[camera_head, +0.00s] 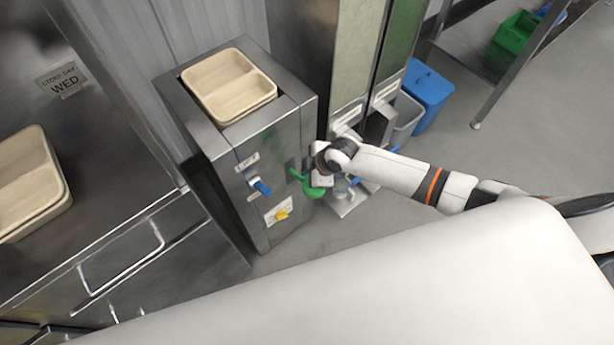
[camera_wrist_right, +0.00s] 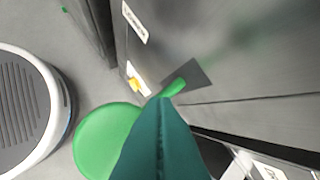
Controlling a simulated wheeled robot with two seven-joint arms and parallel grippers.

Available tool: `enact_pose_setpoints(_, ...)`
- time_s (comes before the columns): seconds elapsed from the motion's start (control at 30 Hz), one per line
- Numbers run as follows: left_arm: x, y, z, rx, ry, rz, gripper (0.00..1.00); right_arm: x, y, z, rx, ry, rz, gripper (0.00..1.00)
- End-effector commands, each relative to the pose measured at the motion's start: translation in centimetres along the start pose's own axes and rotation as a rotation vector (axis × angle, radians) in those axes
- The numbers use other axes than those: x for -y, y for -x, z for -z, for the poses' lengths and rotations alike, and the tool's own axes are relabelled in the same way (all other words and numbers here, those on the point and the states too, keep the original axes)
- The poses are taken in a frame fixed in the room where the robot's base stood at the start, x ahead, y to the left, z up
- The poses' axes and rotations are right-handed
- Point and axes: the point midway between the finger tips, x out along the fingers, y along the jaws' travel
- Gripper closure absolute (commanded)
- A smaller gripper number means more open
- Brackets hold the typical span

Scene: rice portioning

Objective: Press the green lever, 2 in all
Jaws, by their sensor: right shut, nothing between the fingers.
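The green lever (camera_head: 298,175) sticks out of the right part of the steel dispenser's front. In the right wrist view its stem (camera_wrist_right: 174,87) comes out of a dark square plate and runs behind my fingers. A round green pad (camera_wrist_right: 105,140) shows on the other side of the fingers; the join between them is hidden. My right gripper (camera_head: 317,180) is at the lever, and its shut, empty teal fingers (camera_wrist_right: 160,140) overlap the lever in the wrist view. I cannot tell whether they touch. My left gripper is not in view.
The steel dispenser (camera_head: 222,150) holds a beige two-part tray (camera_head: 276,92) on top. A blue lever (camera_head: 262,187) and yellow knob (camera_head: 281,214) are on its front. Another beige tray (camera_head: 66,195) is on the left counter. A blue bin (camera_head: 428,92) stands behind.

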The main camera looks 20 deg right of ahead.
Motion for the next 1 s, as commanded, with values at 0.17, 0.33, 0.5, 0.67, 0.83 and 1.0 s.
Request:
enact_pose_setpoints(0.17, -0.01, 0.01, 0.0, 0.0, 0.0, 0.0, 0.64, -0.02, -0.01, 0.0, 0.0, 0.0, 0.0, 1.0)
enact_pose_setpoints(0.33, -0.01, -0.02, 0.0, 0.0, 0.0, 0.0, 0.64, -0.04, -0.04, 0.03, 0.0, 0.0, 0.0, 1.0)
enact_pose_setpoints(0.5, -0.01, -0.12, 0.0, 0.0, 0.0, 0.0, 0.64, -0.14, -0.18, 0.13, -0.001, 0.0, -0.001, 1.0)
enact_pose_setpoints(0.67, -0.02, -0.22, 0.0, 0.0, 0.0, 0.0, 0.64, -0.24, -0.32, 0.25, -0.001, 0.0, -0.001, 1.0)
enact_pose_setpoints(0.83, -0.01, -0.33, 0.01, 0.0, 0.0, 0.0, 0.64, -0.36, -0.47, 0.37, -0.002, 0.0, -0.001, 1.0)
enact_pose_setpoints(1.0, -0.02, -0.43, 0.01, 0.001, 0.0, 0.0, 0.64, -0.49, -0.62, 0.51, -0.002, 0.0, -0.002, 1.0)
